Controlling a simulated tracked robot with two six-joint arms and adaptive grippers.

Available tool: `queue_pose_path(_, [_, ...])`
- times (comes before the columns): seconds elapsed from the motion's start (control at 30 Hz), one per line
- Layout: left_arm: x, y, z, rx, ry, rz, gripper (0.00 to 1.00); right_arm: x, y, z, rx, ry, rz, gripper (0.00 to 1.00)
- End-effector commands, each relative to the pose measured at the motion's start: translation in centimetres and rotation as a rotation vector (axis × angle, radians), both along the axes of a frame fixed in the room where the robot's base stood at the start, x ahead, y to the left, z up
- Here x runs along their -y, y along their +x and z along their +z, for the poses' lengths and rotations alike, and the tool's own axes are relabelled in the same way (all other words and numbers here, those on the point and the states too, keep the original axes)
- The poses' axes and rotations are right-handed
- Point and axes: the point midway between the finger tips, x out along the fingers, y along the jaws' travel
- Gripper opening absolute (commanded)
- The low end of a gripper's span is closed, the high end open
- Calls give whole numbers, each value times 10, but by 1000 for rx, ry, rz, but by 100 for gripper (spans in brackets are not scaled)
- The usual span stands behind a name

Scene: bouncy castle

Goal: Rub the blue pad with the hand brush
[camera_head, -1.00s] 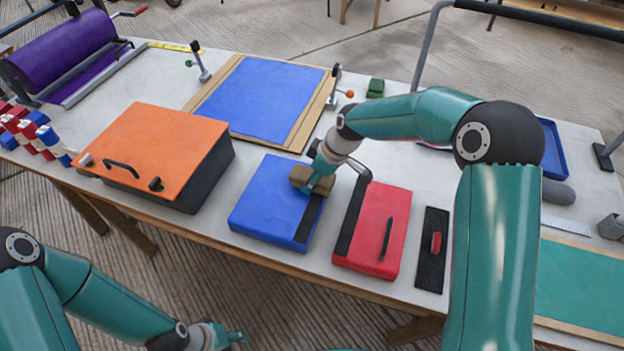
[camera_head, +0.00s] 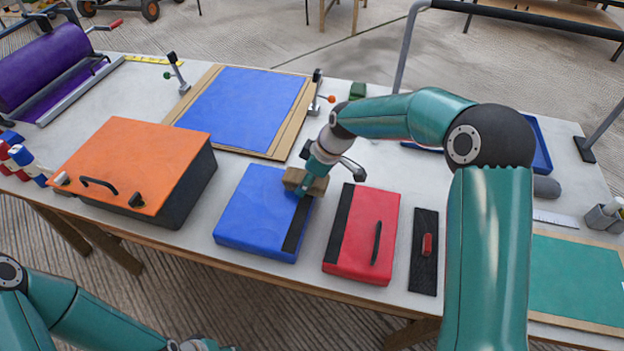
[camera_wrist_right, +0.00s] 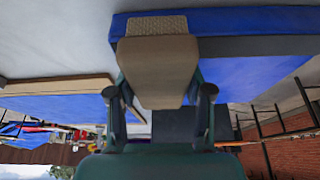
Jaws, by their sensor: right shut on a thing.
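The blue pad (camera_head: 250,212) lies on the table, with a black strip along its right side. My right gripper (camera_head: 308,187) is shut on the hand brush (camera_head: 294,178), a tan wooden block, at the pad's back right corner. In the right wrist view the brush (camera_wrist_right: 158,70) sits between the two fingers (camera_wrist_right: 160,100), with its bristle patch towards the blue pad (camera_wrist_right: 260,20). I cannot tell whether the bristles touch the pad. My left gripper (camera_head: 205,345) is partly cut off at the bottom edge, and its fingers are unclear.
A red pad (camera_head: 358,240) lies just right of the blue pad. An orange-topped box (camera_head: 130,160) stands to its left. Behind is a blue sheet on a board (camera_head: 245,105). A black strip with a red handle (camera_head: 424,255) lies further right.

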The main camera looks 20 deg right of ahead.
Motion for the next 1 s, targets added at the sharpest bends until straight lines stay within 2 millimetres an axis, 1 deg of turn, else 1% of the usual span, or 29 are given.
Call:
queue_pose_path(0.1, [0, 0, -2, 0, 0, 0, 40, -9, 1, 0, -2, 1, 0, 13])
queue_pose_path(0.13, [0, 0, 3, 1, 0, 0, 40, -8, 1, 7, -1, 0, -2, 13])
queue_pose_path(0.17, [0, 0, 5, 0, 0, 0, 40, -7, 0, 8, -2, 0, -2, 13])
queue_pose_path(0.23, [0, 0, 9, 1, 0, 0, 40, -6, 1, 27, 5, 0, -5, 13])
queue_pose_path(0.37, [0, 0, 16, 0, 0, 0, 40, -5, 0, 37, 0, 0, -8, 13])
queue_pose_path(0.7, [0, 0, 35, 1, 0, 0, 40, -1, -1, 68, 1, 0, -13, 13])
queue_pose_path(0.9, [0, 0, 42, 0, 0, 0, 40, 0, -1, 81, 0, 0, -15, 13])
queue_pose_path(1.0, [0, 0, 43, 0, 0, 0, 40, 0, -2, 83, 0, 0, -16, 13])
